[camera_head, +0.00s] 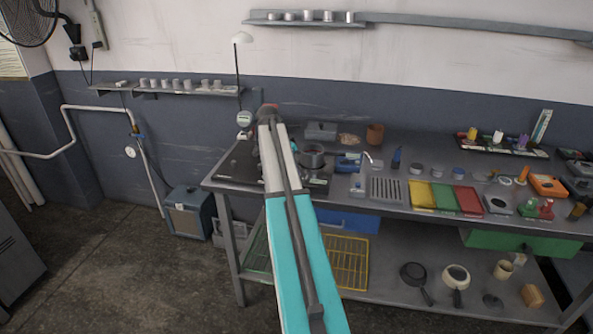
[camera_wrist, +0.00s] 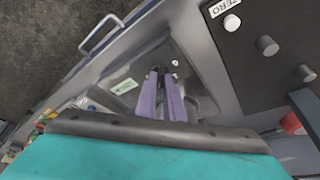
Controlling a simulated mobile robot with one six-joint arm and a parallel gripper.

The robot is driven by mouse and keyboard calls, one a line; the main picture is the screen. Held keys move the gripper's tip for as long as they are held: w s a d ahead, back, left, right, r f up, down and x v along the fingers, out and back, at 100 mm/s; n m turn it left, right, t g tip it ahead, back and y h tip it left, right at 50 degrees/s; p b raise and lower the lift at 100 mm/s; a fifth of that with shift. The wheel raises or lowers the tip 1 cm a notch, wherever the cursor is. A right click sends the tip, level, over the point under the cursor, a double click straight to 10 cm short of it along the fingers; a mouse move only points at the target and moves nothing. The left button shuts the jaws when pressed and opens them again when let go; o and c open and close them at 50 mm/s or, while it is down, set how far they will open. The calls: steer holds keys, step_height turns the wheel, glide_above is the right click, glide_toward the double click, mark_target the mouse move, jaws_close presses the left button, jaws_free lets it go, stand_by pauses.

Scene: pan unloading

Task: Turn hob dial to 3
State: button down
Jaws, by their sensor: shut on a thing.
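My gripper (camera_wrist: 160,74) shows in the wrist view as two purple-grey fingers close together, over a grey metal panel (camera_wrist: 183,66). They are shut on a small dark piece between the tips, which looks like the hob dial but is mostly hidden. No number or pointer on it can be read. In the head view my arm reaches over the left end of the bench, and its links hide part of the dark hob (camera_head: 238,160). The fingertips and the dial cannot be made out there.
In the wrist view a black panel (camera_wrist: 262,75) with a "ZERO" label and several round knobs lies to the right. A metal pot (camera_head: 312,153) stands just right of my arm. A blue object (camera_head: 348,162) and a slotted grate (camera_head: 386,190) are further right on the bench (camera_head: 410,150).

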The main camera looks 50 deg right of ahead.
steer(key=m+g+b, duration=0.1)
steer(key=m, duration=0.1)
steer(key=w+m+y, duration=0.1)
steer(key=m, duration=0.2)
steer(key=shift+d+g+b, duration=0.15)
steer(key=shift+g+b, duration=0.25)
steer(key=shift+m+g+y+b, duration=0.4)
steer(key=shift+m+y+b, duration=0.1)
steer(key=shift+m, duration=1.6)
steer(key=c, duration=1.9)
jaws_free()
steer(key=shift+o, duration=0.2)
steer(key=shift+s, duration=0.1)
steer(key=shift+r, duration=0.1)
